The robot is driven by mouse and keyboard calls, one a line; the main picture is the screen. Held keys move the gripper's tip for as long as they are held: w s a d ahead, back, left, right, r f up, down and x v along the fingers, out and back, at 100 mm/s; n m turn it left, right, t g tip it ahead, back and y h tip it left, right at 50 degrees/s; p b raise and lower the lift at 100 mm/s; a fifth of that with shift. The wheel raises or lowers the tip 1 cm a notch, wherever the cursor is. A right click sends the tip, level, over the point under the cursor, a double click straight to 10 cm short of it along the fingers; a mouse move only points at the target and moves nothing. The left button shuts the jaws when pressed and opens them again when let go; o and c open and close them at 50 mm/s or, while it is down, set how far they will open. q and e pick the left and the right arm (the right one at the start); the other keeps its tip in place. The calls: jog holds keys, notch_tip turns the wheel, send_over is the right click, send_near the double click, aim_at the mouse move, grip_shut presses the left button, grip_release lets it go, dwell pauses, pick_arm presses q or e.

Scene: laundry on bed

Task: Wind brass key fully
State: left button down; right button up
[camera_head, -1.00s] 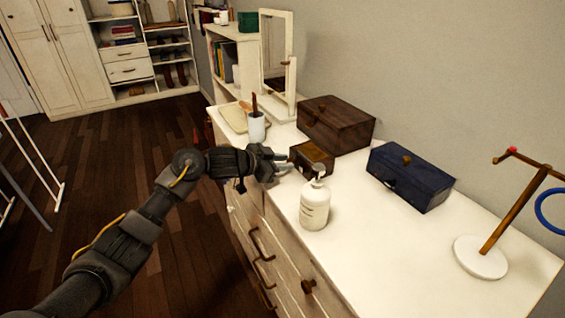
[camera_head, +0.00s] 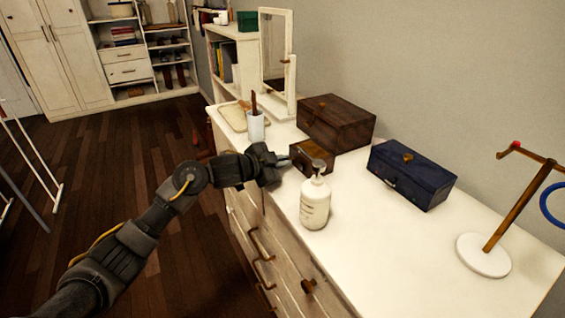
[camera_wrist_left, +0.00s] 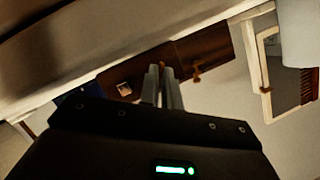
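The small brown wooden box (camera_head: 317,152) stands on the white dresser, in front of a larger brown chest. In the left wrist view it seems to be the brown box with a pale square (camera_wrist_left: 118,82) left of the fingers. My left gripper (camera_head: 286,161) is at the small box's left side, its tips touching it or very close. In the left wrist view my left gripper (camera_wrist_left: 161,72) has its two fingers close together with a narrow gap. I cannot make out the brass key; the fingers may hide it. My right gripper is not in view.
A white pump bottle (camera_head: 315,203) stands close in front of the small box. The brown chest (camera_head: 338,122) is behind it, and a blue box (camera_head: 411,176) is to the right. A white cup (camera_head: 256,127) and a mirror (camera_head: 277,50) stand beyond. The dresser's right front (camera_head: 400,260) is clear.

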pick_arm(q)
jog(key=c, duration=1.6)
grip_release()
